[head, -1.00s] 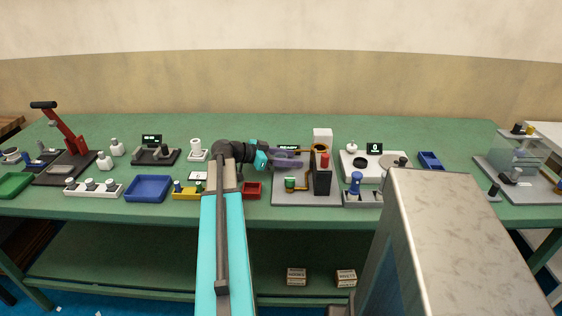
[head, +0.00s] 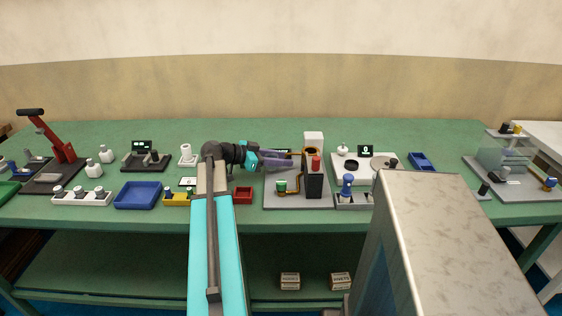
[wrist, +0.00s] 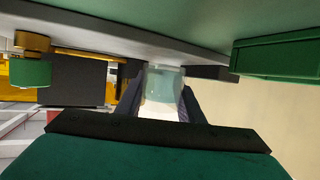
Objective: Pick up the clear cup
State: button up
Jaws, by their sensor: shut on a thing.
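The clear cup (wrist: 163,84) is translucent and stands out pale between my two dark fingers in the wrist view. My gripper (wrist: 162,100) is shut on it, with one finger on each side. In the head view my gripper (head: 292,160) reaches from the left to the grey-based station with the black block. The cup cannot be made out there, being too small or hidden by the fingers. I cannot tell whether the cup touches the surface below it.
The black block (head: 314,186) with a red top and the white box (head: 313,141) stand close to my gripper. A green-capped part (head: 281,187) is in front of it. A red tray (head: 243,195) and blue tray (head: 138,195) lie left.

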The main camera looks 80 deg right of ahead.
jog(key=w, duration=0.1)
jog(key=w+a, duration=0.2)
jog(key=shift+w+r+b, duration=0.1)
jog(key=shift+w+b, duration=0.25)
jog(key=shift+b, duration=0.05)
notch_tip(320, 180, up, 14)
jog(key=shift+s+f+b, duration=0.15)
jog(key=shift+f+b, duration=0.1)
jog(key=shift+b, duration=0.1)
